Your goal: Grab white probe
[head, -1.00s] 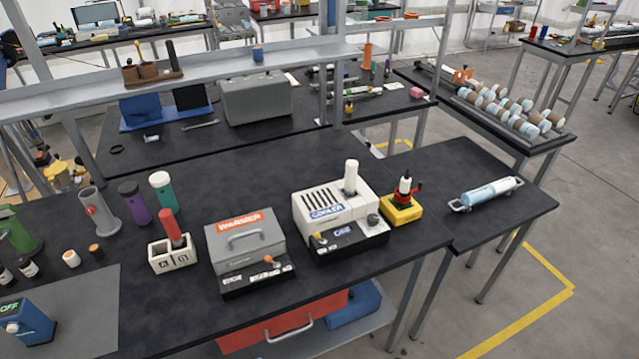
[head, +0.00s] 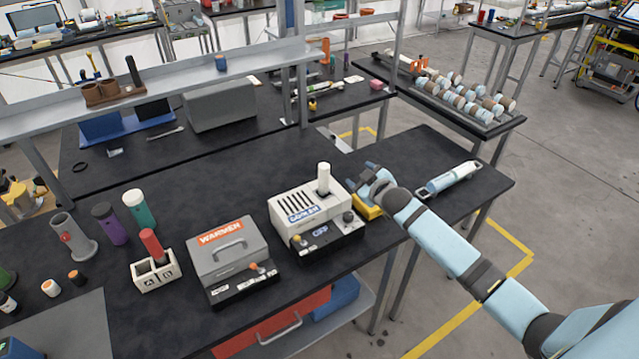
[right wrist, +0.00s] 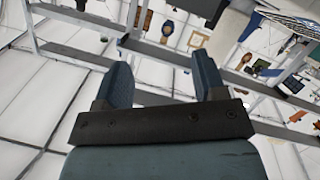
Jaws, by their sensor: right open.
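The white probe (head: 323,180) is an upright white cylinder in the top of the white cooler box (head: 298,202), toward its back right. My right gripper (head: 365,178) is to the right of the probe, apart from it, above the yellow base (head: 366,209) beside the cooler. It is open and empty. In the right wrist view its two blue fingers (right wrist: 160,85) stand wide apart with nothing between them, and the probe is not seen there. The lower end of the probe is hidden in the cooler. My left gripper is not in view.
The grey warmer box (head: 229,258) stands left of the cooler. A red cylinder (head: 152,243) stands in a white two-slot holder (head: 154,274). A light blue cylinder with a handle (head: 452,178) lies at the right. The black table is clear behind the cooler.

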